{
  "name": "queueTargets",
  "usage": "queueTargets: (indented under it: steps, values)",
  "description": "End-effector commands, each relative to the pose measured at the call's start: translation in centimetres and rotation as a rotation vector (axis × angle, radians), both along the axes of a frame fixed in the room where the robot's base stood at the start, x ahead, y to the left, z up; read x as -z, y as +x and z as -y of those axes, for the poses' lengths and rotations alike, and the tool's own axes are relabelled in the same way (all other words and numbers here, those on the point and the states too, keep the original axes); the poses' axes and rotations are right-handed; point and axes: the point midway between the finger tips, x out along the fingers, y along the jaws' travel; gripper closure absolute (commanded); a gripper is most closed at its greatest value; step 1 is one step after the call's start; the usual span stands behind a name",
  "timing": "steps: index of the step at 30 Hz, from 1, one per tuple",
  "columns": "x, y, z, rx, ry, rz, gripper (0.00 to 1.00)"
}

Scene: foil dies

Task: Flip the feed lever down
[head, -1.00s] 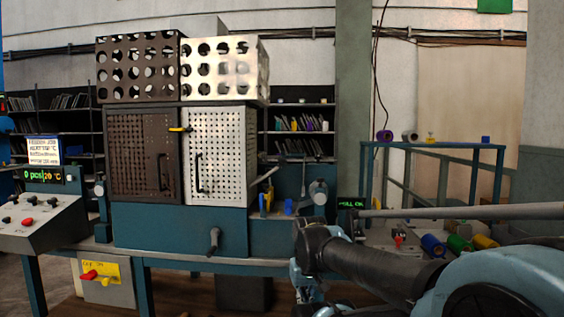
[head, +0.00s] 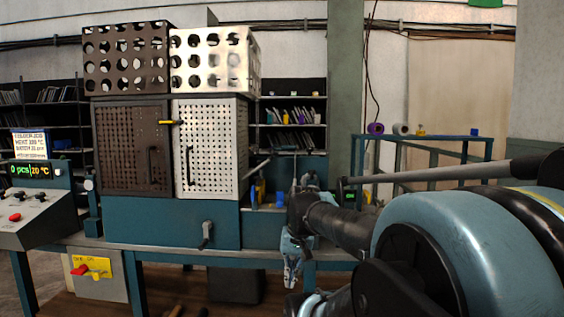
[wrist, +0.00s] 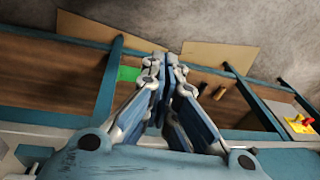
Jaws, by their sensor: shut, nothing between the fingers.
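No part is labelled as the feed lever in readable text, so I cannot tell which handle it is. A grey lever (head: 207,234) with a dark grip hangs on the teal front of the machine, below the white perforated door. A pale bar-like lever (head: 259,165) slants up at the machine's right side. A red handle (head: 80,269) sits on a yellow plate on a grey box at lower left; it also shows in the wrist view (wrist: 307,122). My gripper (head: 291,284) points down, right of these handles, its fingers together and empty. It fills the middle of the wrist view (wrist: 166,62).
The machine has a dark door (head: 132,148) and a white door (head: 210,148), with perforated boxes on top. A control panel (head: 30,220) with a red button stands at left. A teal bench rail (head: 165,255) runs along the front.

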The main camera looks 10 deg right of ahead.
Motion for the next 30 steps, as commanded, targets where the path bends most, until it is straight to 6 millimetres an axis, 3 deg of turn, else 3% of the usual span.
queueTargets:
  steps: [16, 30]
  values:
    - [-11.4, 10.1, -0.8, 0.470, 0.364, -0.150, 1.00]
    - [-20.2, 20.1, 2.7, 0.814, 0.674, -0.308, 1.00]
